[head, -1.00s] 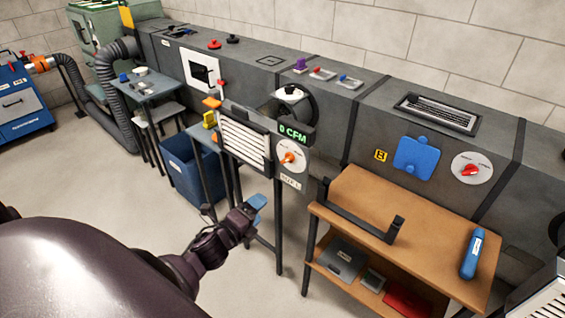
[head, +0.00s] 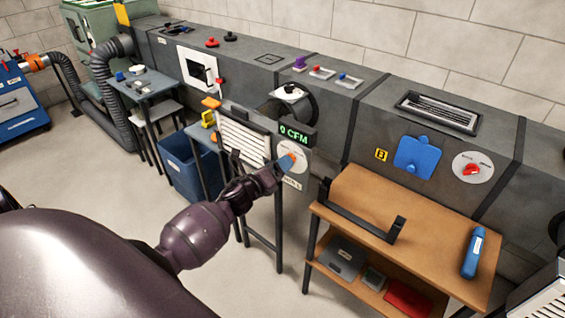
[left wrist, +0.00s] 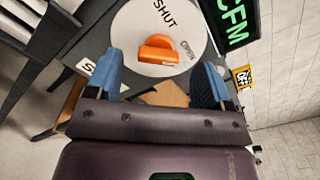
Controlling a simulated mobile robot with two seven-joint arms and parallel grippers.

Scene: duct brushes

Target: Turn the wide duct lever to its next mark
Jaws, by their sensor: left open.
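An orange lever (head: 292,156) sits on a white round dial with marks on the stand panel below the green "0 CFM" display (head: 295,134). In the left wrist view the orange lever (left wrist: 157,50) lies on the dial (left wrist: 140,20), which reads SHUT and OPEN. My left gripper (head: 280,166) is open in front of this dial. Its blue fingers (left wrist: 158,75) stand on either side of the lever in the picture; I cannot tell whether they touch it. A red lever (head: 471,170) on another white dial (head: 483,160) is on the duct at the right, away from my gripper. My right gripper is not in view.
A wooden bench (head: 353,193) with a dark bracket (head: 372,223) and a blue device (head: 472,254) stands at the right. A blue bin (head: 183,165) is behind my left arm. A blue plate (head: 415,155) is on the duct. The floor at front is clear.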

